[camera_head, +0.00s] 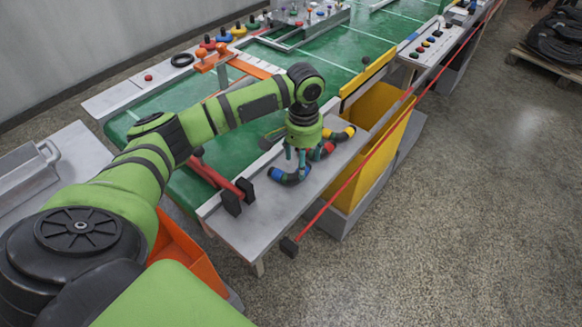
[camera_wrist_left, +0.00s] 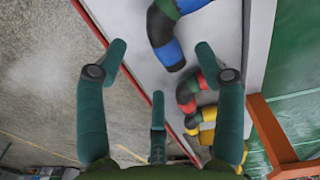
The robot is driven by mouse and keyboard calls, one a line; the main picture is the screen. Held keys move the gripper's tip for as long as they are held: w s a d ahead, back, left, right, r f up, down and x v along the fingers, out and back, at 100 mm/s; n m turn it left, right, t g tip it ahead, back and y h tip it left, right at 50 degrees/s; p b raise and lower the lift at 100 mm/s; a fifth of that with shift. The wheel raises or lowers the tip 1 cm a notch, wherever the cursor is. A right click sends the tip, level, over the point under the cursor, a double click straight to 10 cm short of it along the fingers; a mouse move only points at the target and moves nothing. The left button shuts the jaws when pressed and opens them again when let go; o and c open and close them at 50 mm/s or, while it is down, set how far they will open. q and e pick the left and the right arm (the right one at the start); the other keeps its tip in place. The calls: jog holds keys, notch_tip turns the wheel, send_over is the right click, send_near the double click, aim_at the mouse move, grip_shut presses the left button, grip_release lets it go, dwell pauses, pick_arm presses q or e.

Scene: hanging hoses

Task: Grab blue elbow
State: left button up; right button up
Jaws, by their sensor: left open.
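The blue elbow (camera_head: 276,174), a dark curved hose piece with blue ends, lies on a grey shelf (camera_head: 237,225) beside the green conveyor. It also shows at the top of the left wrist view (camera_wrist_left: 172,52), with its lower end ahead of the fingertips. My left gripper (camera_head: 297,165) points down over the shelf, just right of the blue elbow. Its teal fingers are spread open and empty in the left wrist view (camera_wrist_left: 161,62). It partly hides the hose pieces in the head view. My right gripper is not in view.
A red elbow (camera_wrist_left: 186,91) and a yellow elbow (camera_wrist_left: 194,120) lie close to the blue one on the shelf. A red rail (camera_head: 350,178) runs along the shelf's outer side. A yellow bin (camera_head: 374,105) stands to the right. The front of the shelf is clear.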

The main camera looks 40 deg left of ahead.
pick_arm(q)
jog(key=f, duration=0.4)
jog(key=shift+w+d, duration=0.1)
jog(key=shift+w, duration=0.1)
jog(key=shift+f, duration=0.25)
jog(key=shift+c, duration=0.4)
jog(key=c, duration=1.2)
jog(key=shift+o, duration=0.2)
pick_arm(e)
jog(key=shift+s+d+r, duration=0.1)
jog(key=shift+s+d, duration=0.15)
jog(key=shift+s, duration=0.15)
pick_arm(q)
jog(key=shift+r, duration=0.1)
